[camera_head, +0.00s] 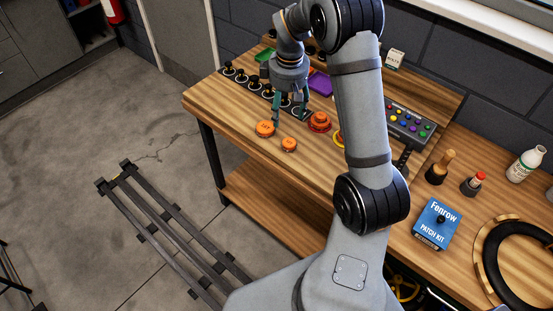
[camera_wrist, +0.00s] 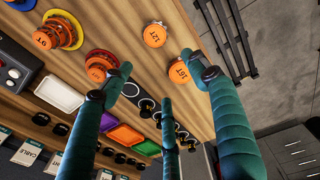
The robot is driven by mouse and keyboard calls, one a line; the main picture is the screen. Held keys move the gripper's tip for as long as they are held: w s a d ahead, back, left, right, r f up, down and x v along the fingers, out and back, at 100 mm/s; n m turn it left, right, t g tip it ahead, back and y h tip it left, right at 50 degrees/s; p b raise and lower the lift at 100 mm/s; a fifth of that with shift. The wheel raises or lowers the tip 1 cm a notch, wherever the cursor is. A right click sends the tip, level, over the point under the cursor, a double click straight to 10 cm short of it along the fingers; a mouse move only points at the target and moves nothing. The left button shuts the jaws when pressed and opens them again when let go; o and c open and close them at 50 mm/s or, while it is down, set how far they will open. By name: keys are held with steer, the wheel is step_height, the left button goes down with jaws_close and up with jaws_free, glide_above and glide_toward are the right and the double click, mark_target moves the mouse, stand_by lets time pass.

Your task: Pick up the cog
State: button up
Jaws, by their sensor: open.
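Several round orange cogs lie on the wooden bench. The larger loose cog (camera_head: 265,128), which reads 15T in the wrist view (camera_wrist: 180,70), lies by my right fingertip there. A smaller loose cog (camera_head: 289,144) lies nearer the bench's front edge; it also shows in the wrist view (camera_wrist: 155,35). Another orange cog (camera_head: 319,121) sits on a red ring and shows beside my left fingertip in the wrist view. My gripper (camera_head: 288,115) has teal fingers, spread open and empty. The fingers point down, close to the larger loose cog; their exact height above it is unclear.
A row of black knobs (camera_head: 250,83) stands along the bench's left side. Behind are green and purple trays (camera_head: 321,84) and a button box (camera_head: 410,124). A yellow ring (camera_wrist: 62,20) lies near the cogs, partly hidden by my arm in the head view. The front-left bench top is clear.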

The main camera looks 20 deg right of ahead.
steer(key=s+n, duration=0.1)
steer(key=s, duration=0.1)
steer(key=n+g, duration=0.1)
steer(key=n, duration=0.1)
glide_above(289, 142)
steer(key=f, duration=0.4)
steer(key=shift+s+a+f+p, duration=0.2)
steer(key=shift+a+f+p, duration=0.1)
steer(key=shift+f, duration=0.05)
steer(key=shift+w+d+f+p, duration=0.15)
steer(key=shift+f+p, duration=0.4)
steer(key=shift+f, duration=0.95)
steer(key=shift+s+d+f+p, duration=0.15)
steer(key=shift+f+p, duration=0.4)
steer(key=shift+f, duration=0.9)
steer(key=shift+w, duration=0.1)
steer(key=shift+c, duration=1.4)
steer(key=c, duration=1)
steer(key=shift+r, duration=0.1)
